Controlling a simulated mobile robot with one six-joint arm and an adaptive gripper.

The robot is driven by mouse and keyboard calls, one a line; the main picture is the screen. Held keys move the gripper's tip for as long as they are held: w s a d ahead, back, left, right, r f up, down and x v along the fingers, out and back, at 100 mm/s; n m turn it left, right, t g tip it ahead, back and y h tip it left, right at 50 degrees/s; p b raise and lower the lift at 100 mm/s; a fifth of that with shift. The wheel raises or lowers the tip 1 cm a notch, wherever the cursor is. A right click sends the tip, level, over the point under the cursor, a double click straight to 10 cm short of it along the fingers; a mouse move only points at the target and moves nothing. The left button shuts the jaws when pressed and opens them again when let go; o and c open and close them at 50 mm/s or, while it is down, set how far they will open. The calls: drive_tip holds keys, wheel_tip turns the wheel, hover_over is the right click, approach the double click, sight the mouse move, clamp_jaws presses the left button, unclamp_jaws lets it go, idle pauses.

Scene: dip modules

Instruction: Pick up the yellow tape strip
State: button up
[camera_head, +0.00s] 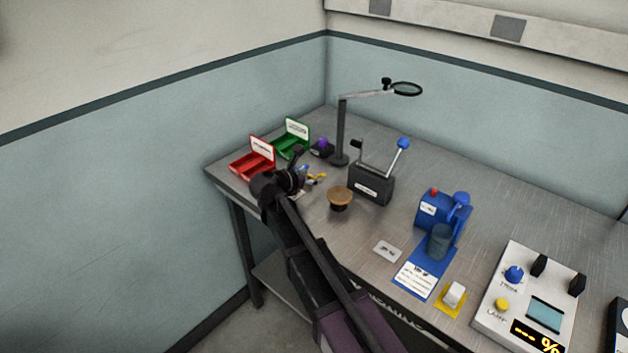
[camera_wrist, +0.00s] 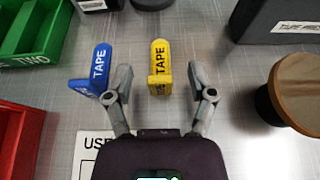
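The yellow tape strip (camera_wrist: 160,66) lies on the metal bench in the wrist view, with "TAPE" printed on it and a bent-up near end. My gripper (camera_wrist: 161,80) is open, with one finger on each side of the strip's near end and a gap on both sides. I cannot tell its height above the bench. A blue tape strip (camera_wrist: 97,67) lies just left, close to my left finger.
A green bin (camera_wrist: 37,35) and a red bin (camera_wrist: 17,140) stand at the left. A brown-topped round object (camera_wrist: 297,92) and a dark box (camera_wrist: 285,20) are at the right. A white printed card (camera_wrist: 90,150) lies partly under my gripper. A magnifier lamp (camera_head: 341,130) stands behind.

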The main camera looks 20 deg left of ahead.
sight(310, 175)
drive_tip(key=c, duration=0.8)
drive_tip(key=shift+r, duration=0.15)
wheel_tip(310, 175, up, 10)
drive_tip(key=p, duration=1)
idle(0.3)
